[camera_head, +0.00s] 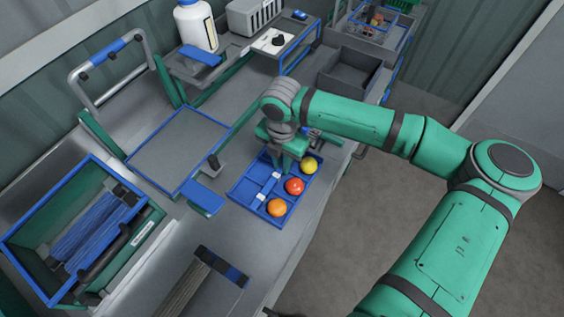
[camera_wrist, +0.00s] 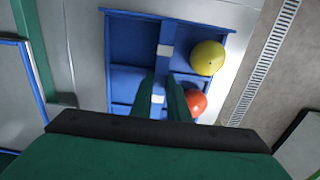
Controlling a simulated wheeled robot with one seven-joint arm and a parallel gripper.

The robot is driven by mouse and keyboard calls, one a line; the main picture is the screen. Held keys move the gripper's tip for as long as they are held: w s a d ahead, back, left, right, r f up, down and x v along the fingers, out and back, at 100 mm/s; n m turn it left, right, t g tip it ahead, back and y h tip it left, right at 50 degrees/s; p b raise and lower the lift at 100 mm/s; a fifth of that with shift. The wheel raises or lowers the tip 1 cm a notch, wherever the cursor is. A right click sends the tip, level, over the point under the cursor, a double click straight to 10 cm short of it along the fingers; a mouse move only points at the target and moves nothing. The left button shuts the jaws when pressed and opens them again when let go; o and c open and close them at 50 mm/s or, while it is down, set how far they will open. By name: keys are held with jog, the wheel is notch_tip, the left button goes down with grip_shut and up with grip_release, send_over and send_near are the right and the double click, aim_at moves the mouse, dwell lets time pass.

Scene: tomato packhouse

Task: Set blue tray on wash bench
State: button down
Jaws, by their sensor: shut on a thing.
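The blue tray (camera_head: 249,188) is divided into compartments and shows in the middle of the head view, over the grey bench (camera_head: 225,232). Its right-hand row holds a yellow tomato (camera_head: 309,164), a red tomato (camera_head: 294,186) and an orange tomato (camera_head: 277,207); the left compartments look empty. My gripper (camera_head: 283,168) points down at the tray's middle. In the wrist view, its green fingers are shut on the central bar of the tray (camera_wrist: 131,42), between white marks. I cannot tell whether the tray touches the bench. The orange tomato is hidden in the wrist view.
A blue-edged grey panel (camera_head: 180,150) lies left of the tray. A blue-rimmed crate (camera_head: 30,225) stands at far left. A grey open bin (camera_head: 350,75) and white bottle (camera_head: 196,25) are farther back.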

jog(key=shift+f, duration=0.35)
jog(key=c, duration=1.6)
grip_release()
jog(key=c, duration=0.3)
jog(key=shift+c, duration=0.2)
jog(key=shift+r, duration=3.5)
